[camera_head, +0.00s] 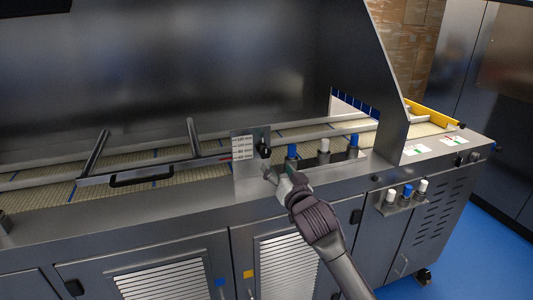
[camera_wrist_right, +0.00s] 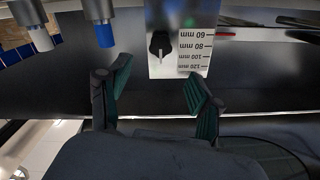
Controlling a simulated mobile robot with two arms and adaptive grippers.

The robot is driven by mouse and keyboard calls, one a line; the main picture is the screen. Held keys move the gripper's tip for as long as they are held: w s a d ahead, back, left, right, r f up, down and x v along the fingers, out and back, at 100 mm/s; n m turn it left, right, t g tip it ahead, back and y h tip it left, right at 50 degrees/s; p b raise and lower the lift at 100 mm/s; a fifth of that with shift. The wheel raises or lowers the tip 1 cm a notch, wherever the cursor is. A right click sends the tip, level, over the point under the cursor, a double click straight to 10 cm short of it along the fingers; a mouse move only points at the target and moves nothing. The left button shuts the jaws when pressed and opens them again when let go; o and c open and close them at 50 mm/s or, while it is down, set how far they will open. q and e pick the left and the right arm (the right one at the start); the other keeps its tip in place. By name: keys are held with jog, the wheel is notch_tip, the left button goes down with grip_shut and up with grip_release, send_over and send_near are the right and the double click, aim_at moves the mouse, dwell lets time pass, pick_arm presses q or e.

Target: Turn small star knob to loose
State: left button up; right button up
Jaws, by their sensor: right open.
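The small black star knob (camera_head: 264,149) sits on the upright metal scale plate (camera_head: 243,147) at the conveyor's front edge. In the right wrist view the knob (camera_wrist_right: 159,43) shows beside the upside-down mm scale (camera_wrist_right: 195,55). The gripper appears apart from the knob. The knob's lobes are too small to make out clearly. My left gripper is not in view.
A guide rail with a black handle (camera_head: 141,177) runs left of the plate. Blue-capped and white-capped posts (camera_head: 323,150) stand to the right, close to my right gripper. A holder with more capped pieces (camera_head: 405,199) is on the machine's front. A yellow-edged tray (camera_head: 431,114) is far right.

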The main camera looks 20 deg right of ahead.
aim_at(267, 153)
jog(key=w, duration=1)
jog(key=shift+a+p, duration=0.2)
jog(key=shift+p, duration=0.15)
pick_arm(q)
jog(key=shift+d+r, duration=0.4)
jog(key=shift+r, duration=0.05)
pick_arm(e)
jog(key=c, duration=1.2)
jog(key=shift+o, duration=0.2)
